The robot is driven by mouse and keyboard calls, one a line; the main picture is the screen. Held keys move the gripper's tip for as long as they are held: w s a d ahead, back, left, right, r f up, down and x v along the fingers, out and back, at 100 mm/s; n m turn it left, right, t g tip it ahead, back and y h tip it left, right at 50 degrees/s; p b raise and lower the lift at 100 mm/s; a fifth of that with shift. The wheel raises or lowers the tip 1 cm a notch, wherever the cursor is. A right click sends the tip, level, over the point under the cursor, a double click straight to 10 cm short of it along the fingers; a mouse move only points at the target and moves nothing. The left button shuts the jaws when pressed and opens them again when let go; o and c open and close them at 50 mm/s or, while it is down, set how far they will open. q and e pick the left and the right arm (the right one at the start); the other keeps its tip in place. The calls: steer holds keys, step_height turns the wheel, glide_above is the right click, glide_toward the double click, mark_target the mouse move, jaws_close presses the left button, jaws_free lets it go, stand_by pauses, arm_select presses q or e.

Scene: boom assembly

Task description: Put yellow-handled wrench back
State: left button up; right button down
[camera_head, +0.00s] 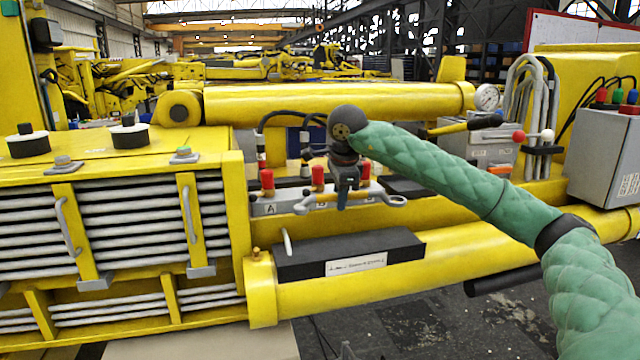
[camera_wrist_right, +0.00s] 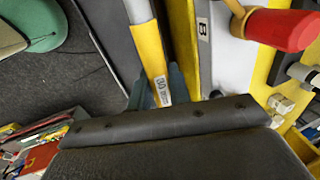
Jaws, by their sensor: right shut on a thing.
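The wrench (camera_head: 393,201) is level in front of the valve block, its grey ends showing on both sides of my right gripper (camera_head: 346,198). In the right wrist view the wrench has a yellow handle (camera_wrist_right: 149,52) with a small white label, held between the dark fingertips of my right gripper (camera_wrist_right: 160,90). The gripper is shut on it. The fingers hide the middle of the wrench in the head view. A dark tray (camera_head: 405,246) with a white label lies on the yellow boom below the gripper. My left gripper is not in view.
The valve block (camera_head: 264,208) with several red-capped fittings (camera_head: 318,178) is right behind the wrench. A red cap (camera_wrist_right: 282,30) is close in the right wrist view. A yellow cylinder (camera_head: 340,103) runs above. A grey box (camera_head: 606,155) stands at right.

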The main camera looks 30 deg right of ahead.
mark_target(343, 241)
steer(key=shift+s+d+f+m, duration=0.2)
steer(key=shift+d+f+m, duration=0.2)
steer(key=shift+d, duration=0.3)
steer(key=shift+f, duration=0.2)
steer(key=shift+s+b+x, duration=0.2)
steer(key=shift+b+x, duration=0.2)
steer(key=shift+x, duration=0.5)
steer(key=shift+s+b+x, duration=0.2)
steer(key=shift+b+x, duration=0.15)
steer(key=shift+x, duration=0.55)
steer(key=shift+a+f+b, duration=0.1)
steer(key=shift+f+b, duration=0.45)
steer(key=shift+f, duration=1.25)
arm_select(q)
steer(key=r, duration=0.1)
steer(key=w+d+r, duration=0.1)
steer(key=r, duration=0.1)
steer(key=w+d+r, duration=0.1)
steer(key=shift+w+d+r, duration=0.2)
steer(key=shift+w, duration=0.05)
arm_select(e)
steer(key=shift+f, duration=0.15)
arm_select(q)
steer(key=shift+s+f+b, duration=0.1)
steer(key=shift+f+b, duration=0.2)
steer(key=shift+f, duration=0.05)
